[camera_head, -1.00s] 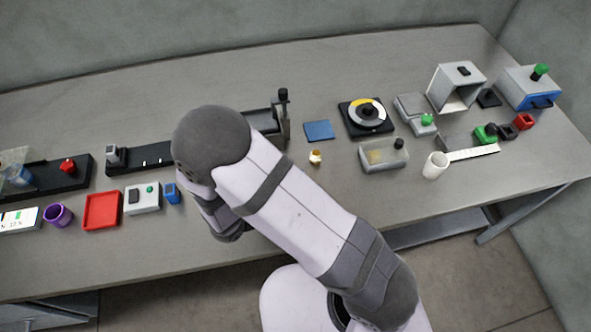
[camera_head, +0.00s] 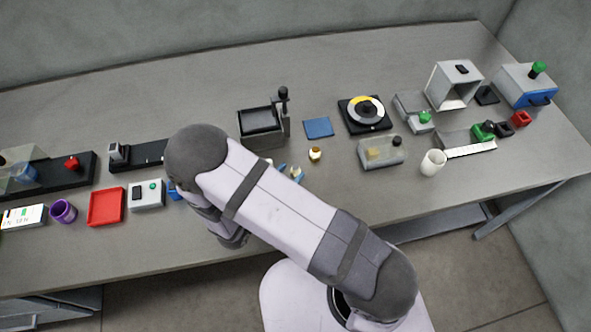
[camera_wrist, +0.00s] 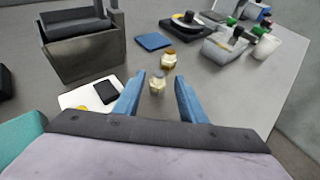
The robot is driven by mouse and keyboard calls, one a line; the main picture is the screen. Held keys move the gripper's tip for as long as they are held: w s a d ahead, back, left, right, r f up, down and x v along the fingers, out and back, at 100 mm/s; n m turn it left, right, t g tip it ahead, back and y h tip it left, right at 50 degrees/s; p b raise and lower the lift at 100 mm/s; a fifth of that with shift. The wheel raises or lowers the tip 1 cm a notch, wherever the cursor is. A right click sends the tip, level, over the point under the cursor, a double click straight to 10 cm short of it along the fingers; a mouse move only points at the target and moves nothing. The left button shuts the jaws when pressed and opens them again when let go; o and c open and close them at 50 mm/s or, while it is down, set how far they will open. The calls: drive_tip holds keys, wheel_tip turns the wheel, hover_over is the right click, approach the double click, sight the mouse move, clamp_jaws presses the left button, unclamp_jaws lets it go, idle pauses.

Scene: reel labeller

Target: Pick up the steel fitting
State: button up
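My gripper (camera_wrist: 160,78) is open, with its two blue fingers pointing forward in the wrist view. A small pale, metallic fitting (camera_wrist: 157,85), seemingly the steel one, shows between the fingertips, and I see no finger touching it. A second small fitting (camera_wrist: 168,59) with a brass-coloured top stands just beyond it; it also shows in the head view (camera_head: 315,154). In the head view the blue fingertips (camera_head: 290,171) show past the edge of my arm, which hides most of the gripper. How far the fingers are above the bench cannot be told.
A dark grey box with a lever (camera_wrist: 82,52) stands at left in the wrist view, with a white plate (camera_wrist: 77,99) in front. A blue pad (camera_wrist: 154,41) lies beyond the fittings. A clear-topped tray (camera_head: 382,152) and a white cup (camera_head: 433,162) stand to the right.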

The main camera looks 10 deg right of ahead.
sight(294, 169)
drive_tip(key=shift+p+x, duration=1.2)
drive_tip(key=shift+x, duration=1.15)
drive_tip(key=shift+c, duration=0.7)
clamp_jaws()
